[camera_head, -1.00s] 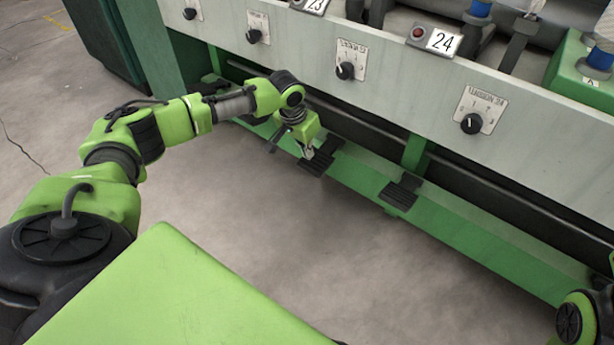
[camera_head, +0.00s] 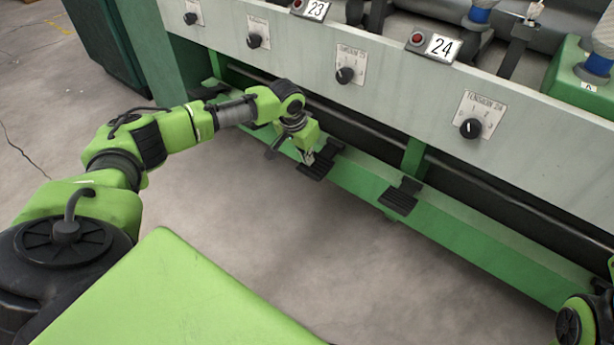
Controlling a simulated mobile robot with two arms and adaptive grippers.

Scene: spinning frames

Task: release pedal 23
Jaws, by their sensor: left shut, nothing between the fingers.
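The number plate 23 (camera_head: 316,9) with a red light (camera_head: 298,5) beside it is at the top of the machine's pale panel. A black ribbed pedal (camera_head: 313,169), apparently pedal 23, sticks out from the green lower beam below. My left gripper (camera_head: 308,158) is shut and empty, pointing down at this pedal's back part and hiding some of it. I cannot tell whether it touches the pedal or is just above it. My right gripper is out of view; only part of my right arm shows at the lower right.
Another black pedal (camera_head: 400,197) sits to the right, below plate 24 (camera_head: 443,47). Black tension knobs (camera_head: 346,75) stick out of the panel (camera_head: 400,95) above my left gripper. The concrete floor (camera_head: 270,260) in front of the beam is clear.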

